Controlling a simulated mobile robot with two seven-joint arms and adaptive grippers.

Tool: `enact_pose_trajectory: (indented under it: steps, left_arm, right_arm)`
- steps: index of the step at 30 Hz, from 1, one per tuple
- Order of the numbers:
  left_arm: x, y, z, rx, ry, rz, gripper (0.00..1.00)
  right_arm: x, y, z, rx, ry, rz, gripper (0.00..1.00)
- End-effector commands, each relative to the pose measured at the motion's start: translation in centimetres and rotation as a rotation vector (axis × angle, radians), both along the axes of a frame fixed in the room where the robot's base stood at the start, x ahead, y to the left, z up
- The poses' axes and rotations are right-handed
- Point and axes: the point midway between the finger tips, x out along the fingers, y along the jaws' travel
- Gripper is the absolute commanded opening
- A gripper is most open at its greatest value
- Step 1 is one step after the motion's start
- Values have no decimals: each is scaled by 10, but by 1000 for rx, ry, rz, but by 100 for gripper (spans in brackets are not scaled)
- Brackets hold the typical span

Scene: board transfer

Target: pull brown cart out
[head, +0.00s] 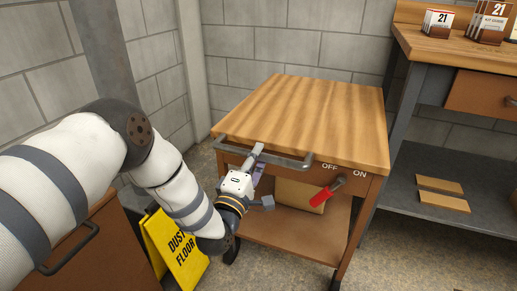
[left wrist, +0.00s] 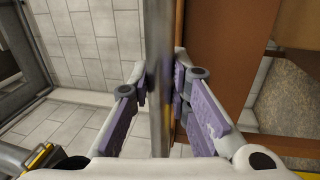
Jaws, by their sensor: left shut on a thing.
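The brown cart (head: 310,112) has a wooden top and a lower shelf, and stands near the block wall. A grey metal handle (head: 288,160) runs along its front edge. It also shows in the left wrist view as an upright bar (left wrist: 160,50). My left gripper (head: 254,162) is shut on this handle near its middle. In the left wrist view its purple-padded fingers (left wrist: 162,100) sit on either side of the bar. The cart's brown front (left wrist: 215,60) is just to the right there. My right gripper is not in view.
A yellow dusty-floor sign (head: 175,248) stands left of the cart. A brown cabinet (head: 105,255) is at the lower left. A workbench (head: 455,55) with a grey lower shelf (head: 405,185) stands close on the right. A red switch lever (head: 325,194) is on the cart's front.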

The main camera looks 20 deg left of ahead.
Motion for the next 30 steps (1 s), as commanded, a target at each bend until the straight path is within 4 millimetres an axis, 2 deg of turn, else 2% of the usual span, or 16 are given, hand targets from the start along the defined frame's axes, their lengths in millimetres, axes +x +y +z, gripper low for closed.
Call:
enact_pose_trajectory:
  steps: [17,18,20,30]
  left_arm:
    - [-5,1,0,0,0,1,0]
    - [-5,1,0,0,0,1,26]
    - [-5,1,0,0,0,1,38]
    - [-10,1,-1,0,0,1,38]
  right_arm:
    - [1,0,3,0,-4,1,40]
    - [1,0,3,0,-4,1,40]
    - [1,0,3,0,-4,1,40]
    - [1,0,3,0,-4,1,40]
